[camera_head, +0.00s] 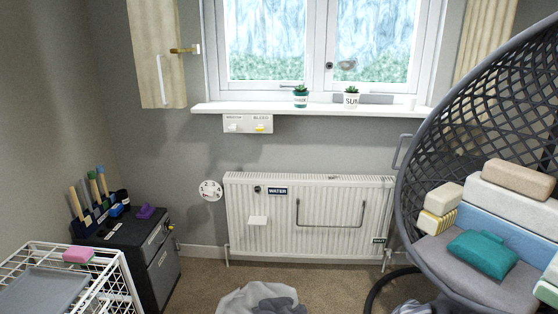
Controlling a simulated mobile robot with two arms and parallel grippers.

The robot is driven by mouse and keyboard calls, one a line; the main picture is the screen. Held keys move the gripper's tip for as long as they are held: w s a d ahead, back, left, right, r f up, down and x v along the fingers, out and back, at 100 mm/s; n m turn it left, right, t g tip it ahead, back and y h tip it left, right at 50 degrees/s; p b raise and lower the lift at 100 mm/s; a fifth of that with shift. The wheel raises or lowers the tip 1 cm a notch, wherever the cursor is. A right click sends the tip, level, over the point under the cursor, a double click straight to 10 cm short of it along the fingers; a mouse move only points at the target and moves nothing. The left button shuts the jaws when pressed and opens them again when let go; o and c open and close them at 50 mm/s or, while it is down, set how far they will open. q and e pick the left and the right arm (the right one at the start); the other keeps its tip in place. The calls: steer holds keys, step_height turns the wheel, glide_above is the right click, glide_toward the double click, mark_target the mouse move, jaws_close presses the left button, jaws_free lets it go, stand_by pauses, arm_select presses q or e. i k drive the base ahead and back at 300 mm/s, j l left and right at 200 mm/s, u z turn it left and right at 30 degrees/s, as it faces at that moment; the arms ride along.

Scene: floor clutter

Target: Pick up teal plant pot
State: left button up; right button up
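The teal plant pot (300,100) stands upright on the white window sill (240,107), below the left window pane. It holds a small green plant and has a pale label on its front. A white pot with a similar plant (351,98) stands to its right on the same sill. Neither of my grippers shows in the head view.
A white radiator (310,215) is on the wall below the sill. A hanging chair (420,180) with cushions fills the right side. A black cabinet (130,240) and white wire basket (110,275) stand left. Grey cloth (262,299) lies on the carpet.

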mark_target(301, 95)
steer(key=i+z, duration=0.15)
steer(key=i, duration=0.8)
steer(key=i+j+z, duration=0.15)
steer(key=i, duration=0.8)
